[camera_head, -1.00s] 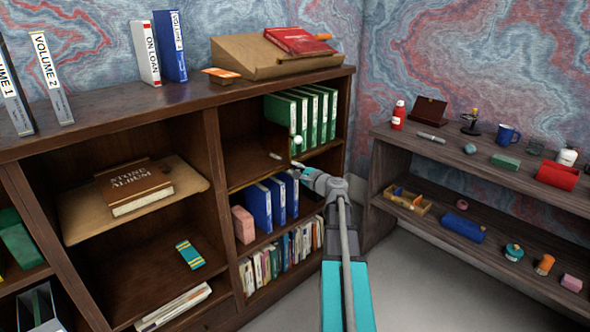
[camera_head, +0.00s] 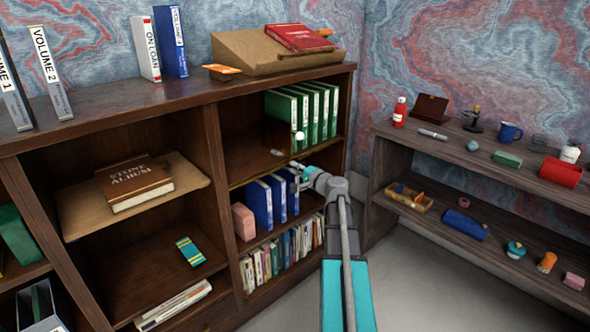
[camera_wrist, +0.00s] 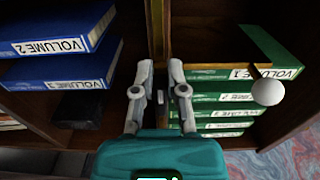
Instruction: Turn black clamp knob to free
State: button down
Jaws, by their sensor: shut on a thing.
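My gripper (camera_wrist: 162,73) is at the front edge of the middle shelf board (camera_wrist: 159,30), between the blue and green binders. Its two fingers stand close together around something small and dark, apparently the black clamp knob, which is mostly hidden between them. In the head view my gripper (camera_head: 295,167) reaches the same shelf edge, and the knob cannot be made out there.
Blue binders (camera_wrist: 62,48) stand on the shelf below, close beside my gripper. A pink block (camera_head: 243,222) stands left of them. A second shelf unit (camera_head: 440,145) with small items stands at the right.

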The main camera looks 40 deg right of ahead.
jog(key=shift+w, duration=0.1)
jog(key=c, duration=0.7)
grip_release()
jog(key=shift+o, duration=0.2)
jog(key=s, duration=1.2)
jog(key=shift+d, duration=0.45)
